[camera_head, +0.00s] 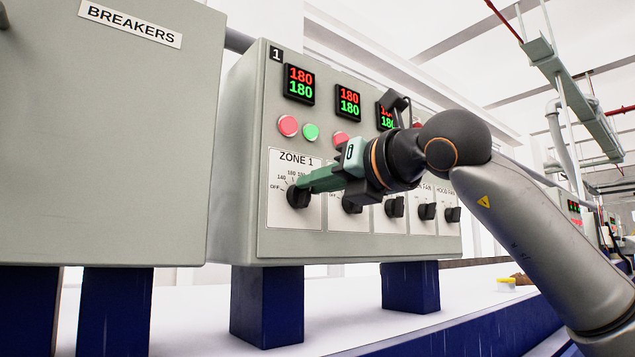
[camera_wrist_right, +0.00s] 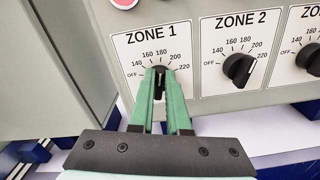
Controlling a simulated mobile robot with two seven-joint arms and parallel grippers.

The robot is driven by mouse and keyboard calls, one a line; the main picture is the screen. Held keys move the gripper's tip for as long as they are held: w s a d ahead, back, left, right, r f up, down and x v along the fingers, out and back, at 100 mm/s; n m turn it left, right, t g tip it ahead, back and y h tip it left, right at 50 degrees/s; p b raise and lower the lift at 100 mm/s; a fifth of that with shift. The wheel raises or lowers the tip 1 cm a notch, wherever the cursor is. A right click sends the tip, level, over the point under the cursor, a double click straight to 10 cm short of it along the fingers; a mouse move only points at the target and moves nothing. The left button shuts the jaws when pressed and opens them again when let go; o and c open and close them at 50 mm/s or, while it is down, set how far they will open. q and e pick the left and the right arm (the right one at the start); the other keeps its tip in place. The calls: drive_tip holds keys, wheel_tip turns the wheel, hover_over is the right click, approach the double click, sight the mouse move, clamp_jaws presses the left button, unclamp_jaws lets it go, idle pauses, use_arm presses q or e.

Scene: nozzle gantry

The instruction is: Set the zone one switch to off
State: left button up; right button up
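The zone one switch (camera_head: 298,196) is a black rotary knob on the white ZONE 1 plate, lowest left on the grey control panel. In the wrist view the switch (camera_wrist_right: 160,75) sits between the green fingertips of my right gripper (camera_wrist_right: 160,82). The fingers close in on both sides of its ridge, which stands roughly upright below the 160 and 180 marks. The OFF mark lies at the dial's left end. The fingers hide much of the knob and its pointer. In the head view my right gripper (camera_head: 302,186) reaches in from the right. My left gripper is not in view.
The zone two knob (camera_wrist_right: 239,68) is close on the right, with more knobs (camera_head: 427,211) beyond it. Red and green buttons (camera_head: 288,126) and displays (camera_head: 299,84) are above. The grey breakers box (camera_head: 110,150) stands on the left, projecting nearer.

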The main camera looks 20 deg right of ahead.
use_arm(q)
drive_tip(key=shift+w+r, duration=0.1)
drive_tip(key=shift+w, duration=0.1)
use_arm(e)
clamp_jaws()
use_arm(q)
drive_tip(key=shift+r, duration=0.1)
use_arm(e)
drive_tip(key=shift+n, duration=0.3)
drive_tip(key=n+p, duration=0.1)
drive_tip(key=n, duration=0.3)
drive_tip(key=a+n+p, duration=0.1)
drive_tip(key=n, duration=0.4)
drive_tip(key=n+p, duration=0.1)
drive_tip(key=n, duration=0.4)
drive_tip(key=shift+s+a+f, duration=0.2)
drive_tip(key=shift+s+a, duration=0.05)
drive_tip(key=shift+s, duration=0.05)
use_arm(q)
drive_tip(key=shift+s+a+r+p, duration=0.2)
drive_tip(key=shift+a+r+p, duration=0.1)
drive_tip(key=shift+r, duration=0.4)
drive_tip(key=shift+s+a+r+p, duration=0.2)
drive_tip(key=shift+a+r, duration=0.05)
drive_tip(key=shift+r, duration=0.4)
use_arm(e)
drive_tip(key=shift+f+n, duration=0.2)
drive_tip(key=shift+n, duration=1.5)
drive_tip(key=o, duration=0.5)
unclamp_jaws()
